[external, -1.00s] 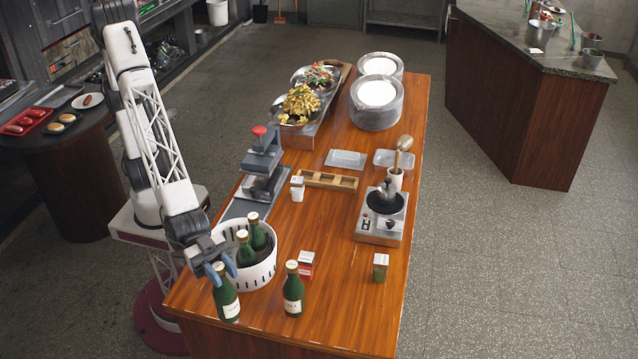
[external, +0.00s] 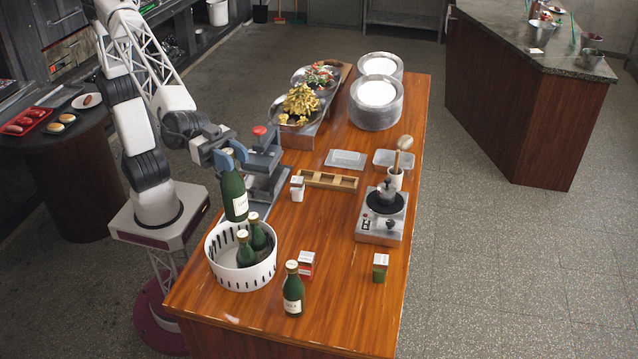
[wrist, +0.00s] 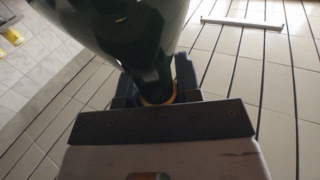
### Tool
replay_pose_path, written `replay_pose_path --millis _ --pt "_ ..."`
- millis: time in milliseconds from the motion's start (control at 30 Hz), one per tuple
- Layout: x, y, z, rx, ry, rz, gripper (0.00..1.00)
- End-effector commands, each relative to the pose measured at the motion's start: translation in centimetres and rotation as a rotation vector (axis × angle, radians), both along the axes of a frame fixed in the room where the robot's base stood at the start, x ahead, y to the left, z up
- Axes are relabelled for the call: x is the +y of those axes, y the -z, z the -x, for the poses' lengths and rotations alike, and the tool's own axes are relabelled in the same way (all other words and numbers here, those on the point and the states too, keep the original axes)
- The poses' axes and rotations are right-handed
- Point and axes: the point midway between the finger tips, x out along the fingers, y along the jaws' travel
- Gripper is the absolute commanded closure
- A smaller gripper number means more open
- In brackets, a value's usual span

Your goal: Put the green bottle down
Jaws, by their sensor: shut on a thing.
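My gripper (external: 228,160) is shut on a green bottle (external: 234,195) near its neck and holds it upright in the air. The bottle hangs above the back left part of a white slotted basket (external: 262,275). In the wrist view the dark green bottle (wrist: 135,40) fills the upper middle, between the fingers. Two other green bottles (external: 259,236) stand in the basket, on its right side. The basket floor under the held bottle is hidden.
A grey press with a red knob (external: 260,131) stands close behind the gripper. A red and white box (external: 306,265) and a small green container (external: 380,267) stand right of the basket. A hot plate (external: 381,222) is farther right. The front right tabletop is clear.

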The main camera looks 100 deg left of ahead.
Motion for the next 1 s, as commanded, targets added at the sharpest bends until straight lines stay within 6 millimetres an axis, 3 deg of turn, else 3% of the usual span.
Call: replay_pose_path --millis 67,267,800,1000 --pt "0.6 -0.4 0.1 0.002 -0.007 -0.002 1.00" --pt "2.2 1.0 0.6 0.006 -0.048 -0.004 1.00" --pt "10.0 6.5 3.9 0.008 -0.248 -0.005 1.00" --pt "11.7 7.9 4.7 0.010 -0.293 -0.005 1.00"
